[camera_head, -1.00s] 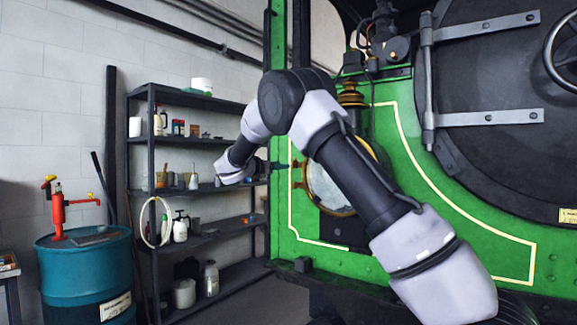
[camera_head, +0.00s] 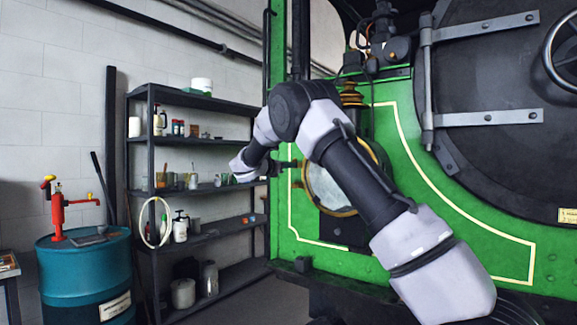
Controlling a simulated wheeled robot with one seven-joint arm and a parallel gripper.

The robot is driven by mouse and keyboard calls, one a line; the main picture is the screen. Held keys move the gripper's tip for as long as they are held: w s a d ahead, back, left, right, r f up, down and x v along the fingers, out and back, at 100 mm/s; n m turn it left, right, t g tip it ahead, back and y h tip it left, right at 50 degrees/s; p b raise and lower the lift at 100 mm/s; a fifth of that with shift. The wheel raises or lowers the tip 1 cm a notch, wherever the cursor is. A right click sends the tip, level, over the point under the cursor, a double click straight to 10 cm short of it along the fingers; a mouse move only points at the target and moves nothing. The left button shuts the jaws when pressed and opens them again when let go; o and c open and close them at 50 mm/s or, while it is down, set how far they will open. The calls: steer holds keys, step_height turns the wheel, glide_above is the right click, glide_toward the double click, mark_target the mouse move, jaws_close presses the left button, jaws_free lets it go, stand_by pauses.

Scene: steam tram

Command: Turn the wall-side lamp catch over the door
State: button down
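The lamp (camera_head: 322,190) is on the green front of the tram, with a round glass door in a brass rim and a brass chimney (camera_head: 351,97) above. My forearm covers the right part of the door. Small brass fittings (camera_head: 297,184) stick out on its left, wall-facing side; I cannot tell for sure which is the catch. My gripper (camera_head: 285,165) is small and dark, pointing right at the upper left edge of the lamp, close to the upper fitting. Whether it touches it, or whether its fingers are apart, is too small to tell.
A dark shelf unit (camera_head: 200,99) with bottles and jars stands behind my wrist, against the white wall. A blue drum (camera_head: 84,275) with a red pump (camera_head: 58,210) stands at left. The round black smokebox door (camera_head: 490,75) with hinge straps is at right.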

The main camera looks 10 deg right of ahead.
steer(key=shift+a+r+m, duration=0.1)
steer(key=shift+a+m, duration=0.05)
steer(key=shift+m, duration=7.55)
steer(key=c, duration=1)
jaws_free()
steer(key=shift+o, duration=0.2)
steer(key=shift+m, duration=0.3)
steer(key=shift+f, duration=0.2)
